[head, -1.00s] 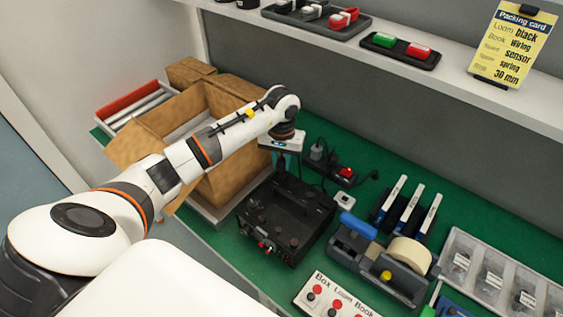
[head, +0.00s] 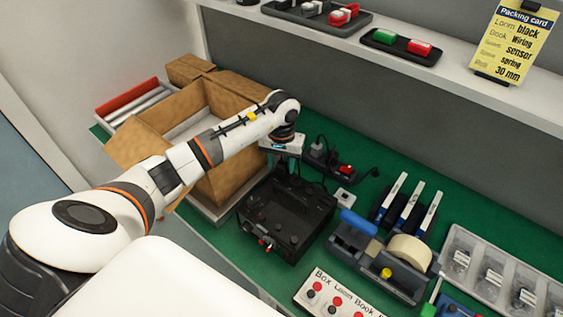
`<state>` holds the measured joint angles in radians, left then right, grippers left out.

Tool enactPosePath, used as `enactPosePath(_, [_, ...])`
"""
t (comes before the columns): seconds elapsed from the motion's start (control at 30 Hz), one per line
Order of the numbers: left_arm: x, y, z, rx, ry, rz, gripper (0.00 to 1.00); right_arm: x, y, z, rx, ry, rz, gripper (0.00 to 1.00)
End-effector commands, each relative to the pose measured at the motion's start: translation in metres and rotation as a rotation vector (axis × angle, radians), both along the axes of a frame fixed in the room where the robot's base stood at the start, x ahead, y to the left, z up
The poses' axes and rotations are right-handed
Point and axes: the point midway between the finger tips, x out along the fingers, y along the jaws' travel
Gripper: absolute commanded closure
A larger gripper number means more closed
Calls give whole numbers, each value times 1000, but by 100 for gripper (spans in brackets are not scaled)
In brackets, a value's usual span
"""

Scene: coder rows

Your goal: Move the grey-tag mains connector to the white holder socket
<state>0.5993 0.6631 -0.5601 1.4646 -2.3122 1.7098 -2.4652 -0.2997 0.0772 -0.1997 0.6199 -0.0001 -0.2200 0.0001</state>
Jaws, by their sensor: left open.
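A grey plug (head: 317,148), which looks like the mains connector, stands in a black power strip (head: 333,163) with a red switch. Its grey tag is too small to make out. A small white socket block (head: 344,196), which looks like the holder socket, lies on the green mat in front of the strip. My left gripper (head: 281,164) is open, just left of the plug and above the back of a black device. Its fingers are hard to see against the black device. It does not visibly touch the plug. My right gripper is out of view.
The black device (head: 287,215) with knobs stands below my left gripper. An open cardboard box (head: 225,181) is to its left. A tape dispenser (head: 378,262), blue-and-white upright pieces (head: 409,209) and a clear divided tray (head: 493,275) fill the right. A shelf (head: 450,82) overhangs the back.

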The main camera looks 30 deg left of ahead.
Motion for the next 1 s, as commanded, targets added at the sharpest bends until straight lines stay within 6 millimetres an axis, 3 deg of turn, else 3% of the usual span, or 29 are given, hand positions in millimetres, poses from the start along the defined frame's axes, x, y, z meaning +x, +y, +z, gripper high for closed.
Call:
enactPosePath(0.17, [0, -1, 10, -2, -1, 1, 54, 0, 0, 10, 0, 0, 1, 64])
enactPosePath(0.23, [2, 1, 19, 2, -6, -1, 54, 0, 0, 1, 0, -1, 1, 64])
enactPosePath(0.5, [1, 1, 79, 3, -6, -1, 54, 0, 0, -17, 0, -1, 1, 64])
enactPosePath(0.7, [1, 0, 112, 1, -3, 1, 54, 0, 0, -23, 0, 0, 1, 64])
enactPosePath(1.0, [0, 0, 126, 0, 1, 0, 54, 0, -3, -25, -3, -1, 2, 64])
